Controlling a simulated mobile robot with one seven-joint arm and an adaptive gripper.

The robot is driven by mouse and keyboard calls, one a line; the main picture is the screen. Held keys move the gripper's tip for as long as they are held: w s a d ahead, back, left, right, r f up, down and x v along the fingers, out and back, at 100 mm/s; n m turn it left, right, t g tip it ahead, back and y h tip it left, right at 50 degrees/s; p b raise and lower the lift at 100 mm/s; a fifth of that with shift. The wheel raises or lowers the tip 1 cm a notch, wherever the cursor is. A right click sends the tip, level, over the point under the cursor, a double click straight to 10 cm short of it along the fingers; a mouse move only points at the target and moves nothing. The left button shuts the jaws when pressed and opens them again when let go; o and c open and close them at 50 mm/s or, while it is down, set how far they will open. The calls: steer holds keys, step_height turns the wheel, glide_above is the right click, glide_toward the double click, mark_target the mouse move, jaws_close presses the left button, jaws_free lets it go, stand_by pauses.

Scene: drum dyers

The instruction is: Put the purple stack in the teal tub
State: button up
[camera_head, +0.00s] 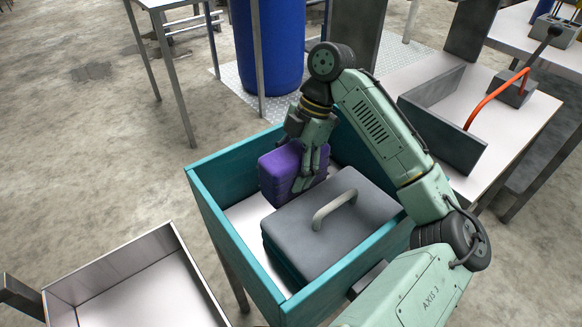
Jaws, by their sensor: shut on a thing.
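The purple stack (280,175) is a block with layered sides, inside the outline of the teal tub near its back left. My gripper (308,178) reaches down from above and is shut on the purple stack at its right side. The teal tub (237,242) is an open box on legs with a pale floor. I cannot tell whether the stack touches the tub's floor. The fingers hide part of the stack's right side.
A grey case (320,235) with a light handle fills the tub's right and front. An empty metal tray (150,290) stands at lower left. A blue drum (268,45) stands behind.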

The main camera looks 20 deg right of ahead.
steer(key=shift+f, duration=0.15)
steer(key=shift+d+f, duration=0.1)
steer(key=shift+f, duration=0.35)
steer(key=o, duration=1.7)
steer(key=shift+r, duration=0.55)
steer(key=v, duration=1.2)
steer(key=shift+r, duration=0.1)
